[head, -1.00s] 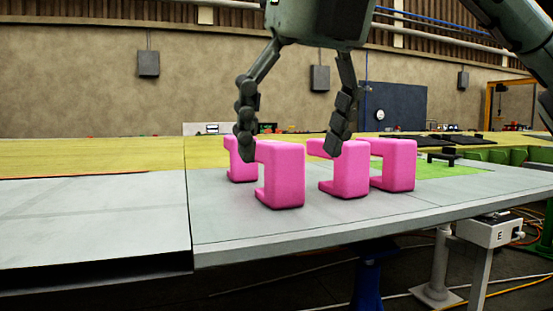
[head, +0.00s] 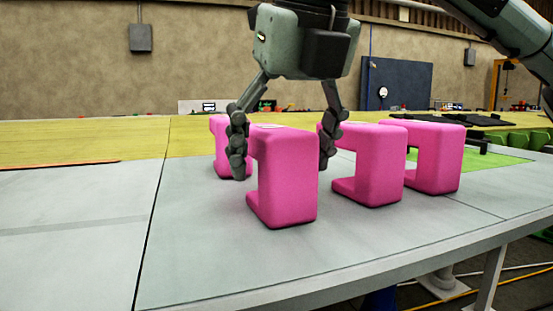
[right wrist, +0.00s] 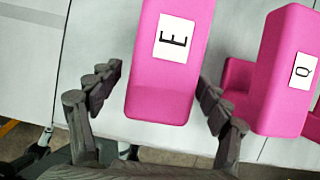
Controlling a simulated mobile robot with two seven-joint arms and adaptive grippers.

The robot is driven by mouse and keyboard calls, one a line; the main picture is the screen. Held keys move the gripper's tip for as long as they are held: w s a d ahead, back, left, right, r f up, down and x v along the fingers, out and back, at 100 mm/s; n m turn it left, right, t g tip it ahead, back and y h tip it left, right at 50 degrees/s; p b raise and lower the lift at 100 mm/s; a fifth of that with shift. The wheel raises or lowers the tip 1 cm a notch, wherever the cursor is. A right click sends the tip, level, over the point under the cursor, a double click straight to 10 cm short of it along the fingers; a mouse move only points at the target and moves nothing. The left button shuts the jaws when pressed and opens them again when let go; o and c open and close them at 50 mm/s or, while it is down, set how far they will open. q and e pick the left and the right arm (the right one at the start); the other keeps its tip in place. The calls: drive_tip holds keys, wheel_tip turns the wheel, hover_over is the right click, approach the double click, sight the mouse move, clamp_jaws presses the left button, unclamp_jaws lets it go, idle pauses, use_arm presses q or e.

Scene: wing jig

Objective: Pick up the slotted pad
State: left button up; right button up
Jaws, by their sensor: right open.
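Several pink slotted pads shaped like a squared C stand upright on the grey table top. The front pad (head: 287,185) has its slot facing left in the head view. In the right wrist view a pad labelled E (right wrist: 165,75) lies between the fingers, with gaps on both sides. My right gripper (head: 282,165) is open, its fingers straddling the front pad from above; it also shows in the right wrist view (right wrist: 158,85). My left gripper is out of view.
A pad (head: 370,165) stands close to the right finger, with another (head: 437,157) beyond it. A further pad (head: 219,150) is partly hidden behind the left finger. A pad labelled Q (right wrist: 280,75) shows in the right wrist view. The table (head: 190,255) is clear in front.

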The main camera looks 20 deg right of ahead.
drive_tip(key=shift+x, duration=1.25)
drive_tip(key=c, duration=1.3)
drive_tip(key=shift+o, duration=0.2)
drive_tip(key=shift+r, duration=0.1)
